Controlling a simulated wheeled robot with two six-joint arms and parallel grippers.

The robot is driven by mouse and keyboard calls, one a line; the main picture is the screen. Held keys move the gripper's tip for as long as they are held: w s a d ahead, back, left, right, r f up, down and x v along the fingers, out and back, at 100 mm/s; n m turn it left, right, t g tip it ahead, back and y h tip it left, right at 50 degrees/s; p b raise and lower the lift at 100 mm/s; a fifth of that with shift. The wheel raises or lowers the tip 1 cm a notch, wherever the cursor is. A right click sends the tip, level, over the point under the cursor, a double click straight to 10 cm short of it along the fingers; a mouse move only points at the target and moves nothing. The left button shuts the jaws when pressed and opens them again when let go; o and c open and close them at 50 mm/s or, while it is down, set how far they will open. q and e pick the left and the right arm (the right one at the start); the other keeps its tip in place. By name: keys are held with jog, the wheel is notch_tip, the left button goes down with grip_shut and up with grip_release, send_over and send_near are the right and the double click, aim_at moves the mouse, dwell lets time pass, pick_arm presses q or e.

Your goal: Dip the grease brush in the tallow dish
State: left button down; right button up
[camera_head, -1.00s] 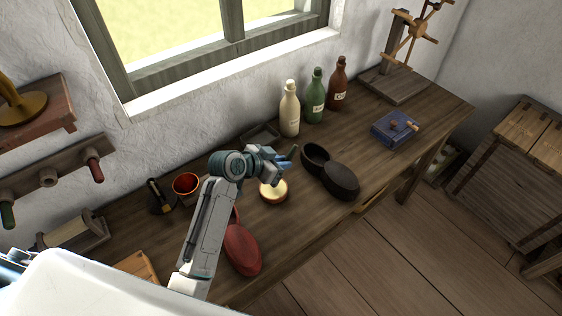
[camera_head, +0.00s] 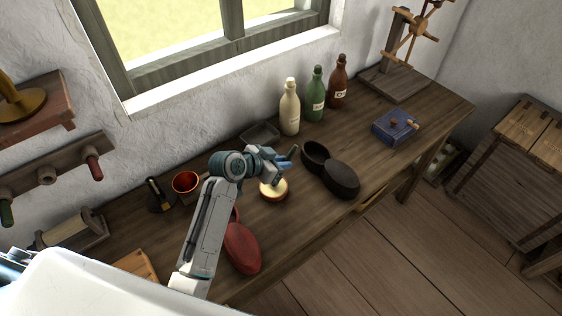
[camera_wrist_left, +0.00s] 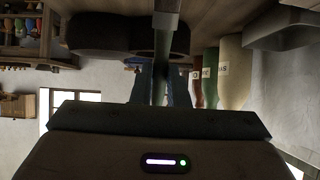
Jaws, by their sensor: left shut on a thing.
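My left gripper (camera_head: 283,163) is over the workbench, its fingers shut on the grease brush (camera_head: 293,152). Only a short greyish-green end of the brush shows past the fingers in the head view. The tallow dish (camera_head: 274,191), small and round with pale yellow tallow, stands on the bench just below the gripper in the head view. The gripper partly covers its far side. I cannot tell whether the brush touches the tallow. My right gripper is not in view.
Behind stand a cream bottle (camera_head: 289,108), a green bottle (camera_head: 316,92) and a brown bottle (camera_head: 338,86). An orange cup (camera_head: 185,183) is left.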

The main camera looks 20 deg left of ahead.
aim_at(294, 146)
pick_arm(q)
jog(key=shift+f, duration=0.1)
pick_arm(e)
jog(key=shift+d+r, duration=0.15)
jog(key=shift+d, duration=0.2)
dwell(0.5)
pick_arm(q)
jog(key=shift+p, duration=0.3)
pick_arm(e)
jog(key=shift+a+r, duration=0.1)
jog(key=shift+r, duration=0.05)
